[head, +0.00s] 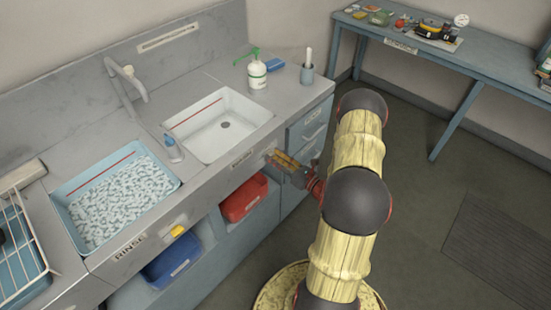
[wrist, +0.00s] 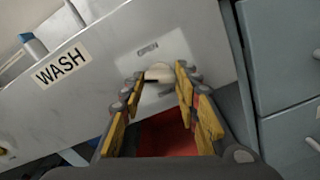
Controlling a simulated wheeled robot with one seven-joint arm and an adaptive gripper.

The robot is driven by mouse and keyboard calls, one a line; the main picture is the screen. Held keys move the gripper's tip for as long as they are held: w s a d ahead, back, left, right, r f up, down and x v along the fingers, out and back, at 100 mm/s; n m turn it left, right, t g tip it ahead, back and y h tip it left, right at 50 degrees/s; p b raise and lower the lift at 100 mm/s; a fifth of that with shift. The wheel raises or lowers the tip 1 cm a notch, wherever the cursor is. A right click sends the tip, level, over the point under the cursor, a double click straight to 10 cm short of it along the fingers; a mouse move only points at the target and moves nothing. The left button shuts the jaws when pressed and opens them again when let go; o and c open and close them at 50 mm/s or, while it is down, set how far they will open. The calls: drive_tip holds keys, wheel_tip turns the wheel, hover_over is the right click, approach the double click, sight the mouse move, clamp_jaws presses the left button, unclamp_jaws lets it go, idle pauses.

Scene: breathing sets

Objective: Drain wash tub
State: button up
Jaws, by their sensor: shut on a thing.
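The wash tub (head: 188,134) is a white basin at the right of the counter, with a dark drain in its floor and a red line on its wall. No water can be made out in it. The front panel below it bears a WASH label (wrist: 62,65). A pale drain knob (wrist: 158,72) sticks out of this panel beside a small slot mark. My gripper (head: 275,157) is at the panel, and its yellow-padded fingers are shut on the knob, one each side. In the head view the fingers hide the knob.
The rinse tub (head: 172,187) at left is full of foamy water; a yellow knob (head: 177,231) is below it. Red (head: 243,200) and blue (head: 172,266) bins sit under the counter. Drawers (head: 312,130) stand right of my gripper. A soap bottle (head: 257,75) stands behind the tub.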

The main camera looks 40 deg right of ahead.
drive_tip(key=shift+c, duration=1.3)
drive_tip(key=n, duration=0.5)
drive_tip(key=o, duration=1.1)
drive_tip(key=shift+o, duration=0.3)
